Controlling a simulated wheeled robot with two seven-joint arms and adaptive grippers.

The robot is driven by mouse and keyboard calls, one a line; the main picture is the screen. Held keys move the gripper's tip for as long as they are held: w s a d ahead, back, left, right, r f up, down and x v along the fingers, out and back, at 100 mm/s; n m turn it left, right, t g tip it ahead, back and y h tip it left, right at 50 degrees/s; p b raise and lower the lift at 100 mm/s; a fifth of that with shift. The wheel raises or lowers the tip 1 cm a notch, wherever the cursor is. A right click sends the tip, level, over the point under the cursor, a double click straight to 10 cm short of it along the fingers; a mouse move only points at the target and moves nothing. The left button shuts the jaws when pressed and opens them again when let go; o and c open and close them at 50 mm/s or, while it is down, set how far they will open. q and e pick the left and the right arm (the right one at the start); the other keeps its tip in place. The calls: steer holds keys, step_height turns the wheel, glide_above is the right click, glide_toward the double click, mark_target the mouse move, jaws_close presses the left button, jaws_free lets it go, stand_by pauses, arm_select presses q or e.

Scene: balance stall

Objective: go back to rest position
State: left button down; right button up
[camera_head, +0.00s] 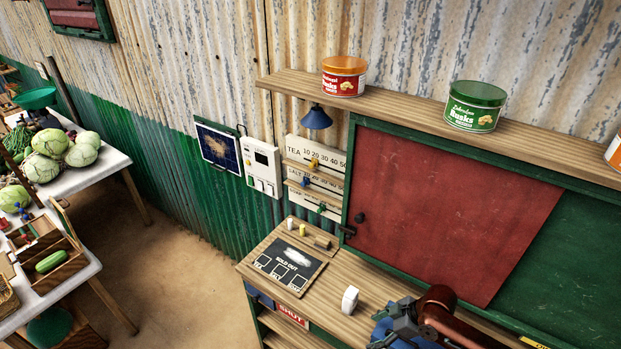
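My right gripper (388,338) is dark grey and shows at the bottom edge, over the front of the wooden counter (335,285). Its reddish-brown arm link comes in from the lower right. The fingers are partly cut off by the frame, so I cannot tell whether they are open. Something blue shows beside the gripper; I cannot tell what it is. My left gripper is not in view.
Above are a red panel (450,210) and a shelf (400,107) with tins. A vegetable table (95,180) stands far left.

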steer(key=s+a+f+m+t, duration=0.2)
steer(key=s+f+m, duration=0.2)
steer(key=s, duration=0.3)
steer(key=s+d+f+m+h, duration=0.25)
steer(key=s+d+m, duration=0.25)
steer(key=s+d, duration=0.4)
steer(key=s+d+f+m+h, duration=0.1)
steer(key=s+d+m+h, duration=0.3)
steer(key=s+d+m, duration=0.3)
steer(key=s+f+n+g+b, duration=0.1)
steer(key=s+f+b, duration=0.15)
steer(key=f, duration=1.55)
steer(key=s+f+n+b, duration=0.1)
steer(key=f+b, duration=0.2)
steer(key=f, duration=1.4)
arm_select(q)
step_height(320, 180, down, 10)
steer(key=b, duration=0.4)
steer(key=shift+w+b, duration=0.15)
steer(key=shift+b, duration=0.15)
arm_select(e)
steer(key=s+f+g, duration=0.1)
steer(key=s+f, duration=1.7)
steer(key=f, duration=0.4)
steer(key=shift+a+n+g, duration=0.2)
steer(key=shift+n+g, duration=0.2)
steer(key=shift+s+y, duration=0.1)
steer(key=shift+y, duration=0.15)
